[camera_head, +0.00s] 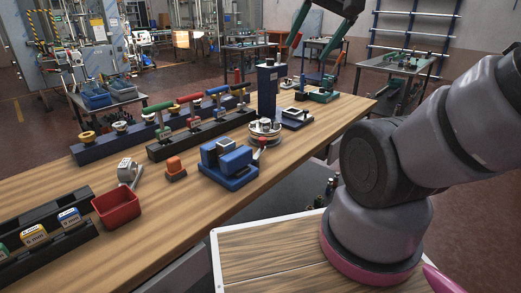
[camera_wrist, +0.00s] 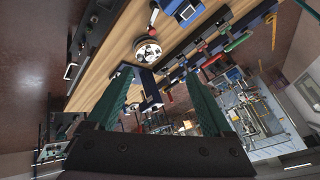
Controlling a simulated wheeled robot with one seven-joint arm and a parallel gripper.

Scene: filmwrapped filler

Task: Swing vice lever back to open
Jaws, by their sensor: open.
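The blue vice (camera_head: 228,165) stands on the wooden bench in the head view, with dark blue jaw blocks. Its red-ended lever (camera_head: 261,144) sticks up at the right side, near the round metal fixture. In the wrist view the vice (camera_wrist: 183,10) is at the top edge, partly cut off, and the red lever tip (camera_wrist: 154,16) shows left of it. My gripper (camera_head: 309,60) hangs at the top of the head view, beyond the vice. Its green fingers are spread and empty, also in the wrist view (camera_wrist: 156,84). It is apart from the vice and lever.
A tall dark blue column (camera_head: 267,92) stands behind the round fixture (camera_head: 264,131). Racks with coloured-handled tools (camera_head: 203,130) line the bench's far side. Bare wood lies in front.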

